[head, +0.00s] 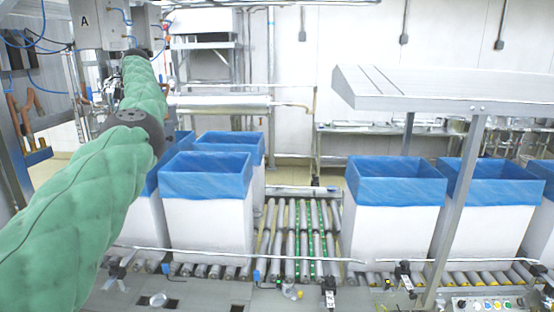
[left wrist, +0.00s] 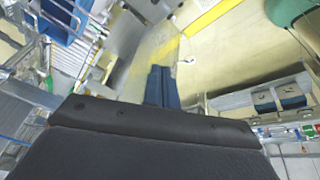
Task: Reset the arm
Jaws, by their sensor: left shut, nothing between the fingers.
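My left arm, in a green padded sleeve, reaches from the lower left of the head view up and away toward the back left. Its far end is raised near the machinery there, and the gripper itself is hard to make out. In the left wrist view my left gripper (left wrist: 161,86) shows as two dark fingers close together, with nothing between them. It is in the air, apart from the boxes. My right gripper is in neither view.
White boxes with blue liners stand on roller conveyors, including a left one (head: 207,215) and a right one (head: 397,225). An empty roller lane (head: 303,235) lies between them. A metal canopy (head: 440,88) stands at right. Machinery (head: 100,25) is near my left arm's end.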

